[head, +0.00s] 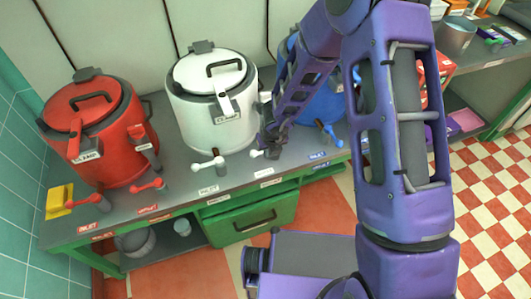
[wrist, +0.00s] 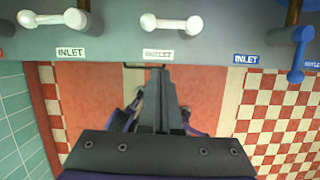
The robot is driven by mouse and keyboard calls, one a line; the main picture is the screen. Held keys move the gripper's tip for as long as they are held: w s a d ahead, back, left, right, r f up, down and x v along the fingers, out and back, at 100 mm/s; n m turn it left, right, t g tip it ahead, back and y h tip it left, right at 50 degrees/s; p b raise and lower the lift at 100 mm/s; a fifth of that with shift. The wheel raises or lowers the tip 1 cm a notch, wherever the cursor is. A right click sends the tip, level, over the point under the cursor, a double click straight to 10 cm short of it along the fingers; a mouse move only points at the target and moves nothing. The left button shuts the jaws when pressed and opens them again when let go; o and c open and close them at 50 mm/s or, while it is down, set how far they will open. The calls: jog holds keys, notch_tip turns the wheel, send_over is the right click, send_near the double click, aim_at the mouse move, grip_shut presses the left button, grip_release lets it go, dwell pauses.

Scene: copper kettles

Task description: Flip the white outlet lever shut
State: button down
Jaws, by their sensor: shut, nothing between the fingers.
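The white outlet lever (wrist: 170,23) lies sideways in the wrist view, just above its OUTLET label (wrist: 158,54). In the head view the same lever (head: 257,153) is a small white piece at the counter's front, partly hidden by my gripper (head: 272,152). My gripper is shut and empty. In the wrist view its fingertips (wrist: 157,72) point up toward the label, and a gap shows between them and the lever. The white kettle (head: 212,105) stands behind the levers.
The white inlet lever (wrist: 53,20) is to the left, and a blue lever (wrist: 301,52) is to the right. The red kettle (head: 98,130) stands at the left, and a blue kettle (head: 325,103) is partly behind my arm. A green drawer (head: 250,220) is below the counter.

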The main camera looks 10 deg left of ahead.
jog(key=shift+p+v, duration=0.3)
jog(key=shift+v, duration=0.75)
